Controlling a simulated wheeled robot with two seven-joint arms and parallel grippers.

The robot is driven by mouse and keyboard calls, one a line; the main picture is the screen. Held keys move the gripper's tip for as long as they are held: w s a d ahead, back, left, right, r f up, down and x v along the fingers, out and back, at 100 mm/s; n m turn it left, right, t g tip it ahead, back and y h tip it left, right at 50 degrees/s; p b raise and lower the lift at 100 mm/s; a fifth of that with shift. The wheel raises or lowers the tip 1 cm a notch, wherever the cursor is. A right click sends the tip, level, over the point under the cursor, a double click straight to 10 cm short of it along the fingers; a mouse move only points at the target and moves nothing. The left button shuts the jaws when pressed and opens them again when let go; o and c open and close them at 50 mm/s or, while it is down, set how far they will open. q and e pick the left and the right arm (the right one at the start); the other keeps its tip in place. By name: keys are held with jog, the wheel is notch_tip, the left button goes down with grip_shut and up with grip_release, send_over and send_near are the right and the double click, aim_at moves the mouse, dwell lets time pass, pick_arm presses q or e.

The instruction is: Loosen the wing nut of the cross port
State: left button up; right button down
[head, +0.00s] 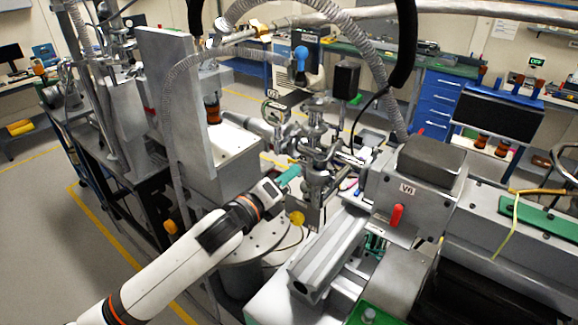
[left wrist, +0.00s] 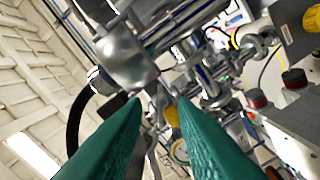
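The cross port (head: 318,140) is a cluster of shiny metal flanges and clamps in the middle of the head view. My left gripper (head: 292,174) has teal fingers and points at its left side. In the left wrist view the two fingers of this gripper (left wrist: 159,100) stand apart, with metal fittings showing behind the gap. A small yellow-brown part (left wrist: 171,113) shows between the fingertips; I cannot tell whether it is the wing nut or whether it is touched. The wing nut is too small to make out in the head view. My right gripper is out of view.
A grey box marked V6 (head: 408,190) with a red handle stands right of the port. A tall grey column (head: 172,90) stands at left. A ribbed hose (head: 372,60) arches over the port. A blue-knobbed part (head: 301,58) rises above it.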

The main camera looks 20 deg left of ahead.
pick_arm(q)
jog(key=shift+w+d, duration=0.15)
jog(key=shift+w, duration=0.3)
grip_shut()
